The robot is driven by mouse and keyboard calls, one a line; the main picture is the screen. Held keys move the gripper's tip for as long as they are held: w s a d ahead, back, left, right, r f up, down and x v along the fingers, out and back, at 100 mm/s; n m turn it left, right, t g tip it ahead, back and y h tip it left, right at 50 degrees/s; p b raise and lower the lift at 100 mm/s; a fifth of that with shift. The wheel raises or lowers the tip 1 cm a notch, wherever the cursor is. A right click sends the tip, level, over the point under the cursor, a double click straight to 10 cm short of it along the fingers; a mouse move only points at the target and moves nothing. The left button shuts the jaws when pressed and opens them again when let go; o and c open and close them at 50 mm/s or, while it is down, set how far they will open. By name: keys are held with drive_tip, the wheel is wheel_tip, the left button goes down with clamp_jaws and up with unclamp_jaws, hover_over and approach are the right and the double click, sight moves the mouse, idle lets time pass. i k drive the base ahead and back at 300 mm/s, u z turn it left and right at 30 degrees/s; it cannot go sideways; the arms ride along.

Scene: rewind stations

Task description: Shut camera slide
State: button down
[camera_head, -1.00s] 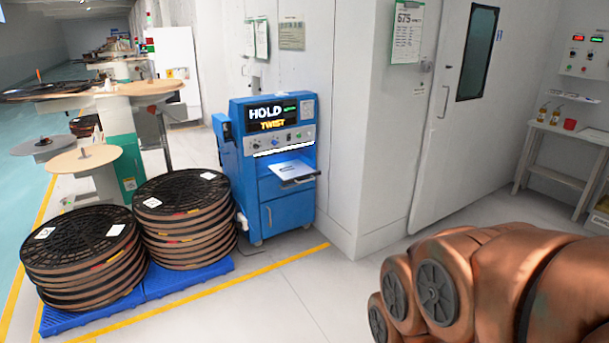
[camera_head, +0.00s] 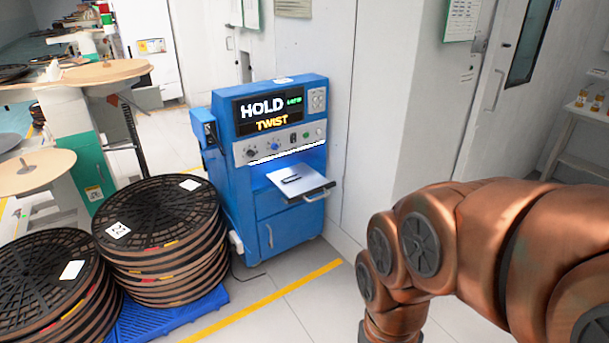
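The camera slide (camera_head: 296,180) is a light grey tray that sticks out from the front of a blue machine (camera_head: 290,222). It has a metal handle (camera_head: 320,195) on its front edge, and a small dark item (camera_head: 291,179) lies on it. The machine's screen (camera_head: 268,112) reads "HOLD" and "TWIST", and the bay above the slide is lit. My copper-coloured arm fills the lower right, apart from the machine. My gripper is outside the view.
Stacks of black and brown reels (camera_head: 157,222) stand on blue pallets (camera_head: 170,312) left of the machine. A wall (camera_head: 385,110) is close on its right. The floor in front, with a yellow line (camera_head: 265,300), is clear. A white door and a shelf are at right.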

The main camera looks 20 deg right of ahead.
sight(299, 181)
drive_tip(key=i, duration=1.55)
drive_tip(key=u, duration=0.7)
